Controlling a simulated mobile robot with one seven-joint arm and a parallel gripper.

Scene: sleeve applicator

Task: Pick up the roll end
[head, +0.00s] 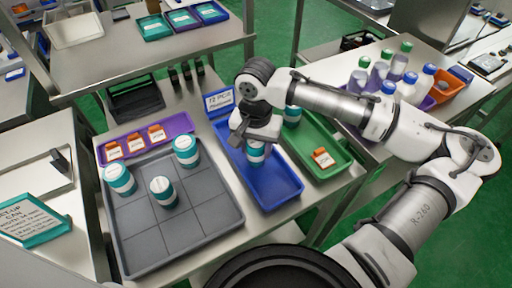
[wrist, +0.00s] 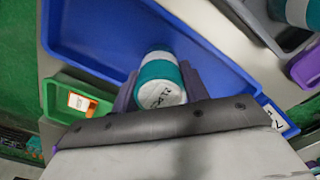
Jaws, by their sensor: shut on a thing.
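A teal-and-white roll end (head: 256,156) is between the fingers of my gripper (head: 253,142), over the blue tray (head: 276,197). In the wrist view the roll end (wrist: 161,88) sits between the two dark fingers, its marked white end facing the camera. My gripper (wrist: 158,80) is shut on it. I cannot tell whether the roll end touches the tray floor. Three similar teal-and-white rolls stand upright on the grey gridded tray: one at the left (head: 119,179), one in the middle (head: 163,191), one at the back right (head: 186,151).
A green tray (head: 335,177) with an orange-labelled item (head: 323,157) and another teal-topped roll (head: 292,115) lies right of the blue tray. A purple tray (head: 179,123) with orange-labelled items lies behind the grey tray (head: 200,221). The blue tray's front part is empty.

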